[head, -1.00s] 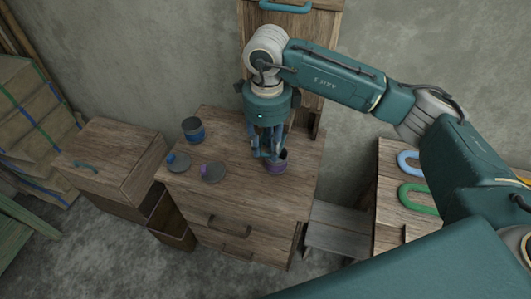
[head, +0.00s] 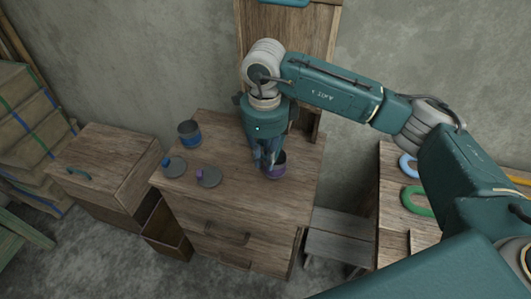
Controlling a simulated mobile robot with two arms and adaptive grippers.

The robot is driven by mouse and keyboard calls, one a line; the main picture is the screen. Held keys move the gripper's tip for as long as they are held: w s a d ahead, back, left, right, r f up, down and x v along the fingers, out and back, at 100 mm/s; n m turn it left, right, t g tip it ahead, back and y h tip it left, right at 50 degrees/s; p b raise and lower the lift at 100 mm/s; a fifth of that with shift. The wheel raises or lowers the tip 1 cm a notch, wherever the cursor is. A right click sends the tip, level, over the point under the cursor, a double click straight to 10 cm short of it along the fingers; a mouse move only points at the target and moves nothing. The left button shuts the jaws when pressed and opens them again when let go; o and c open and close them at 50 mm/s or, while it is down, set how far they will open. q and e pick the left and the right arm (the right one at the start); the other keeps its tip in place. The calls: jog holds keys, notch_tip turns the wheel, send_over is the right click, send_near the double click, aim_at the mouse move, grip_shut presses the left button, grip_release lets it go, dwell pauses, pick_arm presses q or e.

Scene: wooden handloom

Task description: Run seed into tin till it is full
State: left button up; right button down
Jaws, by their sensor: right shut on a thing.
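A tin with a purple band (head: 278,169) stands upright on the wooden chest top, near its right side. My right gripper (head: 264,167) points down at the tin's left rim and is shut on the tin; its fingers hide part of it. The inside of the tin looks dark, and I cannot tell how much seed is in it. A second tin with a blue band (head: 190,134) stands at the back left of the chest top. A lid with a blue knob (head: 174,166) and a lid with a purple knob (head: 209,178) lie in front. My left gripper is not in view.
A tall wooden board (head: 315,45) with a blue handle (head: 283,2) rises behind the chest (head: 225,219). A lower cabinet (head: 108,160) stands left. A side table with a blue ring handle (head: 408,165) and a green one (head: 417,200) stands right. The chest's front middle is clear.

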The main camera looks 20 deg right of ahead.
jog(key=shift+s+a, duration=0.1)
jog(key=shift+s, duration=0.05)
jog(key=shift+s+a, duration=0.35)
jog(key=shift+s, duration=0.2)
jog(key=shift+s+a, duration=0.35)
jog(key=shift+s, duration=0.2)
jog(key=shift+w+f, duration=0.1)
dwell(6.5)
